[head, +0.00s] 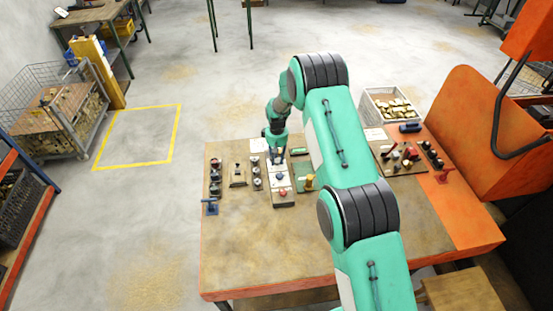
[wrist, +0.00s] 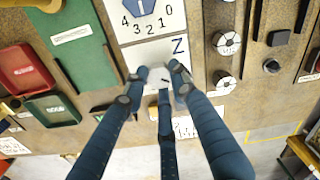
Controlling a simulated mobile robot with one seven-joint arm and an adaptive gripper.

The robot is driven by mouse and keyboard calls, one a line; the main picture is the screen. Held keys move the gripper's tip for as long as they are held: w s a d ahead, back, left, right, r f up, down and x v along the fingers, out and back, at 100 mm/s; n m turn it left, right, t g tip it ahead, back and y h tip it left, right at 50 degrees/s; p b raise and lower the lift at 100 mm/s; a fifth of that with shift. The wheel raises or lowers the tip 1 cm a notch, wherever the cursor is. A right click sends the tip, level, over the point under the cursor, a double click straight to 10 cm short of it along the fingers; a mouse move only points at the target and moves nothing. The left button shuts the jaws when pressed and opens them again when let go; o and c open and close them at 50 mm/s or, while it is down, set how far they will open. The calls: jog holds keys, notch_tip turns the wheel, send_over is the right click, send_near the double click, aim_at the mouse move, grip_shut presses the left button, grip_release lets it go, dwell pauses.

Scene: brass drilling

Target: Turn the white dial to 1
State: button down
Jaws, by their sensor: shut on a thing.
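The white dial (wrist: 153,79) shows in the wrist view between my fingertips, on a pale panel strip (wrist: 165,20) beside a letter that looks like Z. A short dark mark shows on its face. My gripper (wrist: 158,72) is shut on it, with a third finger below. The fingers hide most of the dial and its scale, so I cannot tell which number it points to. In the head view my gripper (head: 277,155) is over the far end of the panel, and the dial is hidden.
A blue dial (wrist: 143,7) with numbers 0 to 4 sits close by on the same strip. Round grey knobs (wrist: 226,43) stand to the right. A green plate (wrist: 75,40) and a red tray (wrist: 18,68) lie left. The front of the wooden table (head: 270,245) is clear.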

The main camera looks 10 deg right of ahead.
aim_at(277, 159)
jog(key=shift+w+a+m+b, duration=0.15)
jog(key=shift+m+b, duration=0.35)
jog(key=m+b, duration=0.2)
jog(key=m, duration=0.1)
jog(key=shift+w+r+m+b, duration=0.1)
jog(key=shift+m+b, duration=0.2)
jog(key=shift+b, duration=0.05)
jog(key=shift+r+m, duration=0.1)
jog(key=shift+m, duration=0.5)
jog(key=shift+w+r+b, duration=0.15)
jog(key=shift+b, duration=0.15)
jog(key=c, duration=1.4)
grip_release()
jog(key=shift+c, duration=0.2)
jog(key=shift+f, duration=0.25)
notch_tip(277, 159, up, 12)
jog(key=shift+s, duration=0.2)
